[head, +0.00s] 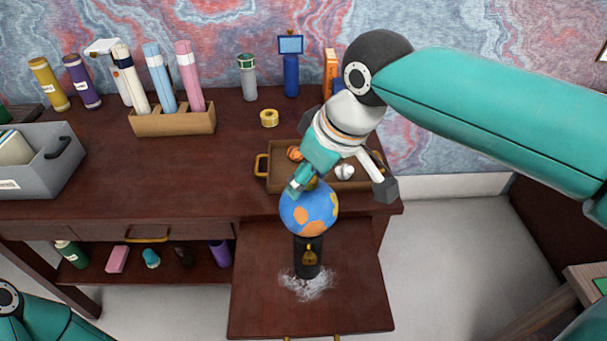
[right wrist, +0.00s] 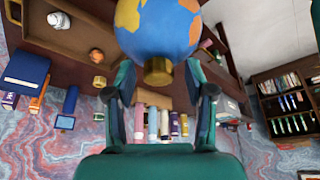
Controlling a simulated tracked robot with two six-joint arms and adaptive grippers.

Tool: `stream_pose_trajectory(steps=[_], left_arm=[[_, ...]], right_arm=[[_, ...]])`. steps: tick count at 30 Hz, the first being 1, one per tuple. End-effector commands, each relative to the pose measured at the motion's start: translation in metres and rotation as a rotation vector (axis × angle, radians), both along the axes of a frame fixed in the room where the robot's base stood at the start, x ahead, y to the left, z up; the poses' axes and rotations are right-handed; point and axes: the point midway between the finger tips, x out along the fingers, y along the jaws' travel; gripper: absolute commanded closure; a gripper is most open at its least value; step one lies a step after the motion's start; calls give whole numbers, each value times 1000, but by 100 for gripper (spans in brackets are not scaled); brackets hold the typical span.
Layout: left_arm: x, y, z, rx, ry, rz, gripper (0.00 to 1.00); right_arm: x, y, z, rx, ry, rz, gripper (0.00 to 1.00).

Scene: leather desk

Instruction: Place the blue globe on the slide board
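The blue globe (head: 308,208), with orange and yellow land patches, appears directly above a black cylinder with a gold emblem (head: 307,258) on the pulled-out slide board (head: 262,300). I cannot tell whether the globe rests on the cylinder. In the right wrist view the globe (right wrist: 160,28) shows close up, its gold cap (right wrist: 158,71) toward my palm. My right gripper (head: 302,182) is at the globe's top. Its fingers (right wrist: 161,90) stand apart on either side of the cap, with visible gaps. My left gripper is out of view; only part of that arm shows at the lower left.
White powdery bits (head: 308,284) surround the cylinder's base. Behind the globe, a wooden tray (head: 275,178) holds small items. A tape roll (head: 269,118), tube holder (head: 172,122) and grey box (head: 45,165) stand on the desk. The board's left and right sides are clear.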

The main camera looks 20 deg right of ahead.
Motion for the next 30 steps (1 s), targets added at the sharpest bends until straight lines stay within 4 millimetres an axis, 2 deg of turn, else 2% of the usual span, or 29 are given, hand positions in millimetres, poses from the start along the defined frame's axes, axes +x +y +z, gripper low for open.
stream_pose_trajectory(steps=[7,11,14,24,30], left_arm=[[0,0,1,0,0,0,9],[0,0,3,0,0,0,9],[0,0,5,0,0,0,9],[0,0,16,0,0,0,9],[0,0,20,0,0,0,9]], right_arm=[[0,0,2,0,0,1,46],[-2,-1,10,1,-2,1,46],[-6,-3,23,1,-3,1,46],[-30,-15,86,2,-5,1,46],[-38,-20,108,0,-2,2,46]])
